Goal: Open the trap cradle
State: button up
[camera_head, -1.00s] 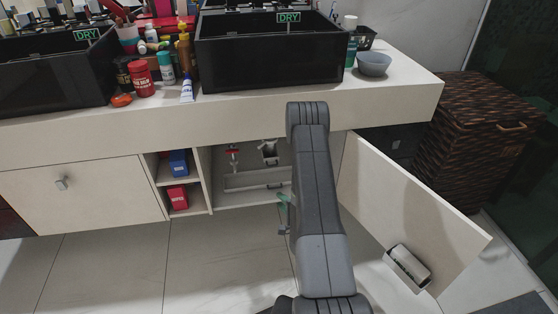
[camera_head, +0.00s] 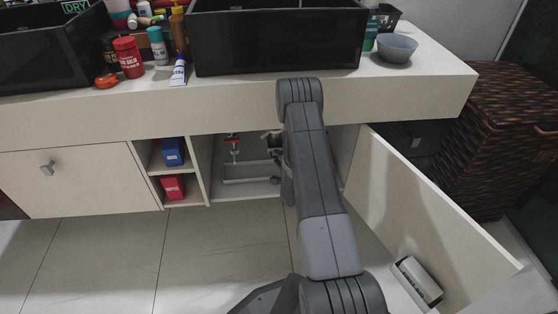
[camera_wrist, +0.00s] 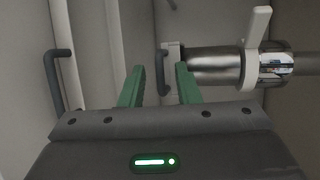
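My gripper (camera_wrist: 159,67) is open in the wrist view, its two green fingers apart. A dark bar handle (camera_wrist: 163,74) on a pale fitting stands between and just beyond the fingertips; I see no closed grip on it. A second dark handle (camera_wrist: 54,80) is on a pale panel at the left. I cannot tell for certain which handle belongs to the trap cradle. In the head view my gripper is inside the open cabinet (camera_head: 222,170) under the sink, mostly hidden by my arm. A pale tray-like bar (camera_head: 250,181) lies low in the cabinet.
A silver pipe with a white lever (camera_wrist: 257,40) is close right of the fingers. A red-handled fitting (camera_head: 233,143) hangs in the cabinet. The open door (camera_head: 425,205) stands to the right, with a small bin (camera_head: 417,282) on it. Shelves (camera_head: 187,183) are to the left.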

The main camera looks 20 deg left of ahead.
grip_shut()
jog(key=s+d, duration=0.1)
jog(key=s, duration=0.1)
jog(key=s+d, duration=0.2)
jog(key=s, duration=0.1)
jog(key=s+d, duration=0.1)
jog(key=s, duration=0.1)
jog(key=shift+s+d+b, duration=0.3)
jog(key=shift+s, duration=0.05)
grip_release()
jog(key=shift+d, duration=0.1)
